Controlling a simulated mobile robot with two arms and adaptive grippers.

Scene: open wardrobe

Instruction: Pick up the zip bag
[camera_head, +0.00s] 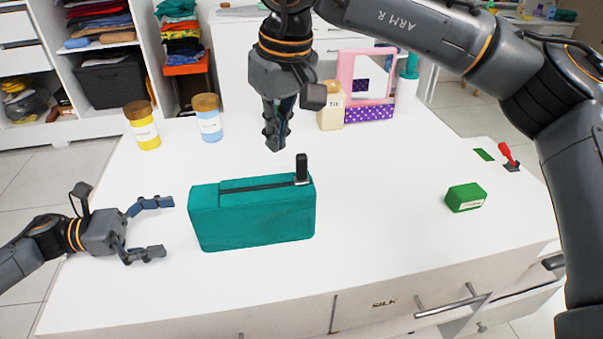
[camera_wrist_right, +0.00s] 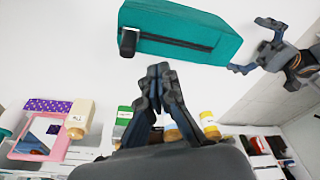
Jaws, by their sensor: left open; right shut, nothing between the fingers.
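The teal zip bag (camera_head: 252,220) stands on the white tabletop, with a dark zip along its top and a black pull tab upright at its right end. It also shows in the right wrist view (camera_wrist_right: 185,30). My left gripper (camera_head: 160,228) is open and empty, to the left of the bag, its fingers pointing at the bag's left end without visible contact. It shows in the right wrist view (camera_wrist_right: 250,48) too. My right gripper (camera_head: 275,145) is shut and empty, pointing down above and behind the bag, near the pull tab. It also appears in the right wrist view (camera_wrist_right: 158,72).
A yellow jar (camera_head: 146,130) and a blue jar (camera_head: 208,122) stand behind the bag. A beige bottle (camera_head: 331,112) and a pink-framed mirror (camera_head: 362,75) are at the back. A green box (camera_head: 465,197) sits right. The white tabletop (camera_head: 380,210) between bag and box is clear.

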